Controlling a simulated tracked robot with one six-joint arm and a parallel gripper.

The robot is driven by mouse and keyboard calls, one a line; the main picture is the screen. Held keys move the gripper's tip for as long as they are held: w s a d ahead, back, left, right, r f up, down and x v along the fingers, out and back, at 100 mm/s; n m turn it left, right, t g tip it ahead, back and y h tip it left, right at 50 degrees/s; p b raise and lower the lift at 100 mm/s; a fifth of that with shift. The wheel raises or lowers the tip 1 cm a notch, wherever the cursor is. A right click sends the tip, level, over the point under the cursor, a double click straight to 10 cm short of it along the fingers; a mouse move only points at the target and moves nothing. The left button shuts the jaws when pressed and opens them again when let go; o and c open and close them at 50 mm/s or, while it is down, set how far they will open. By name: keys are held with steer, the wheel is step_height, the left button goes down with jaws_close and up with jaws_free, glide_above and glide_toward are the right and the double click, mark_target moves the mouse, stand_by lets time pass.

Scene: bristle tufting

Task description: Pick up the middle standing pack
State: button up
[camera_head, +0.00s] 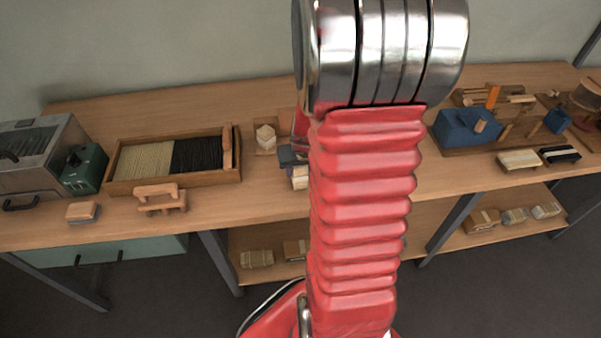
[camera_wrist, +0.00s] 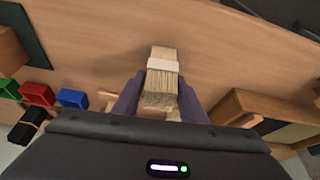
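A pale bristle pack with a white band (camera_wrist: 162,66) stands between the two dark fingers of my gripper (camera_wrist: 163,84) in the wrist view. The fingers lie flush along both its sides, and no gap shows. Its bristle end faces the wrist camera, and its far end reaches past the fingertips toward the wood surface. I cannot tell whether it touches that surface. In the head view a small pale pack (camera_head: 299,179) shows just left of my red arm, below the dark gripper (camera_head: 290,156). My arm hides the bench behind it.
Red, green and blue bins (camera_wrist: 38,93) lie left in the wrist view, and a wooden box (camera_wrist: 262,120) right. Packs (camera_head: 257,259) lie on the lower shelf.

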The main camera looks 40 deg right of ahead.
steer(key=c, duration=0.7)
steer(key=shift+o, duration=0.2)
steer(key=shift+r, duration=0.1)
step_height(320, 180, up, 10)
steer(key=shift+f, duration=0.1)
stand_by(0.5)
